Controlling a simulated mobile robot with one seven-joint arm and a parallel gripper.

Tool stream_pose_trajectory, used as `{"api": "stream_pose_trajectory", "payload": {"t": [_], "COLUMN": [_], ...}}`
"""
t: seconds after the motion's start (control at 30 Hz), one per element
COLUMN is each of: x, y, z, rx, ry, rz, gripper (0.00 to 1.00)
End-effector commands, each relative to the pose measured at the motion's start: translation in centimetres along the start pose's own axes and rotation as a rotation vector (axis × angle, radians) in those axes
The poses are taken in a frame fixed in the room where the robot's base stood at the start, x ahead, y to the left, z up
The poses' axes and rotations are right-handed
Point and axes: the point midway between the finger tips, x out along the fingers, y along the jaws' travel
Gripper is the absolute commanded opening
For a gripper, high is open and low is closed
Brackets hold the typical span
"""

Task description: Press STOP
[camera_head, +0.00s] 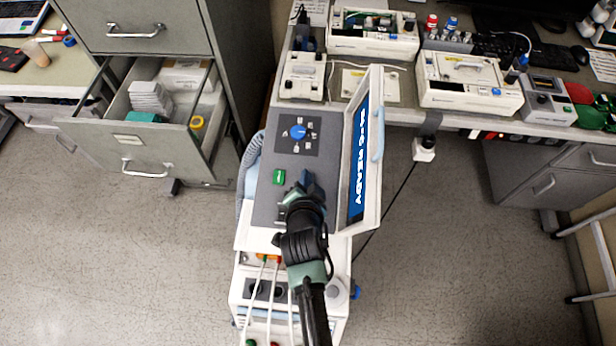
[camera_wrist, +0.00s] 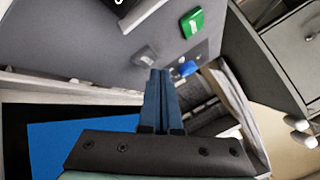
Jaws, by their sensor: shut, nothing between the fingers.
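The device's grey control panel (camera_head: 268,205) shows a blue dial (camera_head: 298,132) on a dark plate and a green button (camera_head: 278,177). The green button (camera_wrist: 192,22) also shows in the wrist view, marked with a white bar. A grey raised piece (camera_wrist: 146,55) and a small blue part (camera_wrist: 187,68) are near my fingertips in the wrist view. I cannot read a STOP label on anything. My gripper (camera_head: 306,177) is over the panel, right of the green button, and hides some of it. In the wrist view my gripper (camera_wrist: 160,73) is shut and empty; contact is unclear.
A tilted screen (camera_head: 363,160) reading READY stands along the panel's right side. Cables (camera_head: 270,300) hang from the device's front. An open drawer (camera_head: 150,110) is at left. A bench with instruments (camera_head: 470,82) lies behind.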

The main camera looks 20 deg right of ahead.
Motion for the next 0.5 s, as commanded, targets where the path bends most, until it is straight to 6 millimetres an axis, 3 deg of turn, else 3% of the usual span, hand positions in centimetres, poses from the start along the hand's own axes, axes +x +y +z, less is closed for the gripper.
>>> {"api": "stream_pose_trajectory", "payload": {"t": [0.5], "x": [0.6], "y": [0.42], "z": [0.42], "rx": [0.0], "ry": [0.0], "rz": [0.0], "gripper": [0.0]}}
